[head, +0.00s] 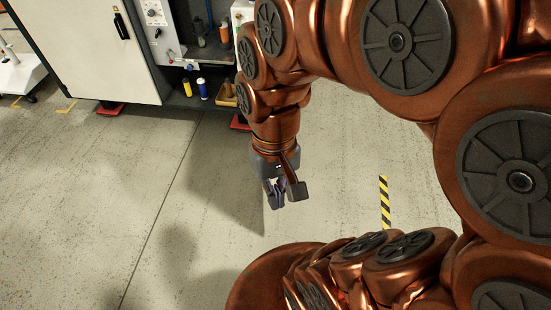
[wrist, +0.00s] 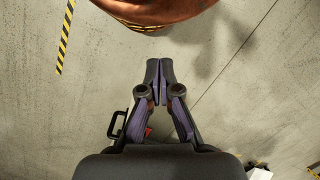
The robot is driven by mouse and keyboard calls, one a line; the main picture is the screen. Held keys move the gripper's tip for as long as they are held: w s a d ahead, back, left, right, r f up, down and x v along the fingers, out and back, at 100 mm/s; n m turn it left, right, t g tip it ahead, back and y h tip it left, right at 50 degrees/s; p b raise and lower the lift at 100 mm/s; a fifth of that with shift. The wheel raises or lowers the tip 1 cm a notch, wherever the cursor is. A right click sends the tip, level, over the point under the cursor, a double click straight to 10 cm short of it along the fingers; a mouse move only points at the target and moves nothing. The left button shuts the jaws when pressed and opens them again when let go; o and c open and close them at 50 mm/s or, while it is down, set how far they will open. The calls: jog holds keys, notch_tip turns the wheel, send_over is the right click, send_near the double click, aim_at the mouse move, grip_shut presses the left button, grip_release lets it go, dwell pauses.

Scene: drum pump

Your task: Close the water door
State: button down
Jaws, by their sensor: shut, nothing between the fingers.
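A large pale door panel (head: 85,50) with a black handle (head: 121,26) stands at the upper left of the head view. It appears swung open beside a dark cabinet (head: 180,98) whose inside shows. I see no label that tells whether it is the water door. My gripper (head: 284,196) points down over bare floor, in front of and to the right of the door, well apart from it. In the wrist view my gripper (wrist: 159,70) has its fingertips together with nothing between them. The top of the door is cut off.
Yellow (head: 187,87) and blue (head: 202,89) bottles and a yellow bin (head: 227,93) stand low in the cabinet. A white control box (head: 158,28) is above them. Red feet (head: 110,109) sit at floor level. A striped floor tape (head: 384,203) lies right. The concrete floor is mostly clear.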

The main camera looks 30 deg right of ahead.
jog(key=w+d+f+m+t+y+b, duration=0.1)
jog(key=w+d+f+m+y+b, duration=0.2)
jog(key=w+d+f+m+b, duration=0.25)
jog(key=w+d+f+m+t+y+b, duration=0.1)
jog(key=w+d+f+m+y+b, duration=0.1)
jog(key=w+d+f+m+b, duration=0.35)
jog(key=w+d+f+m+t+y+b, duration=0.1)
jog(key=w+d+f+m+t+b, duration=0.15)
jog(key=d+m+b, duration=0.4)
jog(key=w+d+f+m+t+y+b, duration=0.1)
jog(key=d+f+m+t+b, duration=0.2)
jog(key=d, duration=0.7)
jog(key=w+a+f+m+b, duration=0.1)
jog(key=w+a+f+b, duration=0.2)
jog(key=a, duration=0.6)
jog(key=shift+w+a+f+g, duration=0.15)
jog(key=shift+w+f+g, duration=0.3)
jog(key=shift+w+f, duration=1.1)
jog(key=shift+s+f, duration=0.2)
